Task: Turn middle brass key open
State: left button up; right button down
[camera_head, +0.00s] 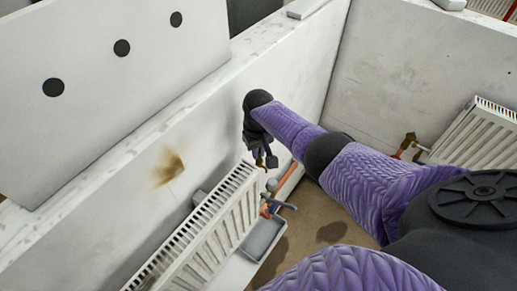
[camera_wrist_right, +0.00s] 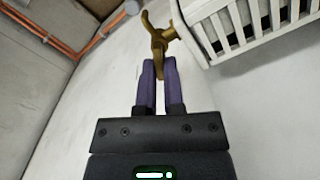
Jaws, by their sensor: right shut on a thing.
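The middle radiator (camera_head: 205,232) is white and ribbed, against the pale wall; its end also shows in the right wrist view (camera_wrist_right: 245,28). My right gripper (camera_head: 266,160) is at the radiator's upper right end. In the right wrist view its purple fingers (camera_wrist_right: 158,84) are shut on the stem of the brass key (camera_wrist_right: 158,42). The key's branches stand out beyond the fingertips, beside the radiator end. In the head view the key is small and mostly hidden by the gripper. My left gripper is not in view.
Orange pipes (camera_wrist_right: 100,32) run along the wall's foot. A grey tray (camera_head: 263,240) lies below the radiator, near a dark-handled fitting (camera_head: 283,204). Another radiator (camera_head: 484,136) with a brass fitting (camera_head: 408,142) is at right. A panel with three black dots (camera_head: 95,85) stands at left.

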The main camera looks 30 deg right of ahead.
jog(key=shift+n, duration=0.6)
jog(key=c, duration=0.7)
grip_release()
jog(key=shift+c, duration=0.2)
notch_tip(320, 180, up, 9)
jog(key=shift+r+p, duration=0.1)
jog(key=shift+p, duration=1.15)
jog(key=shift+r, duration=0.4)
